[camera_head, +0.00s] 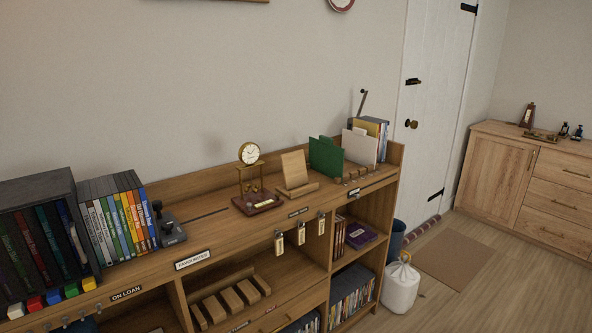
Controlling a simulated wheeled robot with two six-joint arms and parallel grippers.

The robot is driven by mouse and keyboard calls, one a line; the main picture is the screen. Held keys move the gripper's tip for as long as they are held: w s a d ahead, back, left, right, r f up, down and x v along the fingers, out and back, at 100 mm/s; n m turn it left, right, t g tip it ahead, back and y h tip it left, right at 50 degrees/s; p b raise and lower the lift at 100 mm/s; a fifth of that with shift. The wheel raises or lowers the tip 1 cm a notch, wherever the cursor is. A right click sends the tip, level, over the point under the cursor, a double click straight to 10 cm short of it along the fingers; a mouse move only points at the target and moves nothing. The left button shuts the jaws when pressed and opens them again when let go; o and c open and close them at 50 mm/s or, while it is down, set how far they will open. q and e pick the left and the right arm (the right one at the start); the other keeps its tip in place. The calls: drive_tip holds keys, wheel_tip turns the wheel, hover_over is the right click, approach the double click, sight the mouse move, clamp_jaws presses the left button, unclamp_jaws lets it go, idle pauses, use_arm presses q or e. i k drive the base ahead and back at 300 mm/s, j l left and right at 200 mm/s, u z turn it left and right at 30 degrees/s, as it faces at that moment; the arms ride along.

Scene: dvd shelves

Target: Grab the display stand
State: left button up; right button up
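A small wooden display stand (295,170) with a tilted back panel and a front ledge stands on the top of the wooden shelf unit (215,230). It looks empty. It sits between a gold clock on a dark red base (258,201) at its left and a file holder with a green folder (325,157) at its right. Neither of my grippers shows in the view.
A dark case of DVDs (35,190) and a row of coloured cases (120,215) fill the unit's left end. Keys with tags (300,233) hang from the front edge. A white bag (400,287) and a blue bin (396,240) stand on the floor at the right.

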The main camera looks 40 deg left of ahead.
sight(297, 184)
drive_tip(key=i+u, duration=0.2)
drive_tip(key=i, duration=0.25)
drive_tip(key=i+u, duration=0.25)
drive_tip(key=i, duration=0.15)
drive_tip(key=i+l+u, duration=0.2)
drive_tip(key=i, duration=0.25)
drive_tip(key=i+l+u, duration=0.2)
drive_tip(key=i, duration=0.2)
